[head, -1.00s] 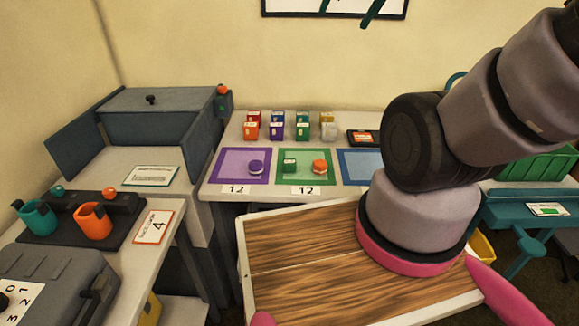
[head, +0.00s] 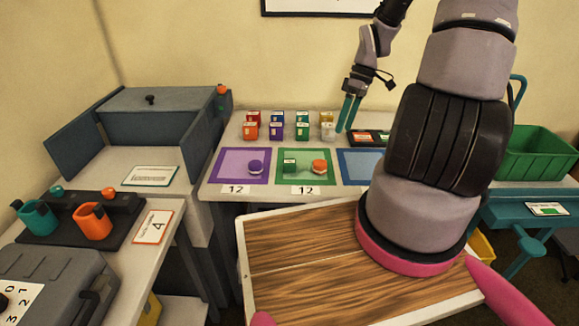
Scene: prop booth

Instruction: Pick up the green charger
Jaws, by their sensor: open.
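Two green blocks with pale labels stand in the small group at the back of the white table, one at the rear (head: 302,116) and one in front of it (head: 302,133). Another green block (head: 290,165) lies on the green-bordered mat (head: 325,178), left of an orange round piece (head: 320,165). I cannot tell which of these is the charger. My gripper (head: 348,115) has teal fingers pointing down, open and empty. In the picture it appears right of the block group, apart from all the green blocks.
Red, orange, purple, yellow and white blocks stand beside the green ones. A purple mat (head: 222,171) holds a purple round piece (head: 256,167); a blue mat (head: 352,170) is partly hidden by my arm. A green crate (head: 540,152) stands at right, a grey open-sided box (head: 150,115) at left.

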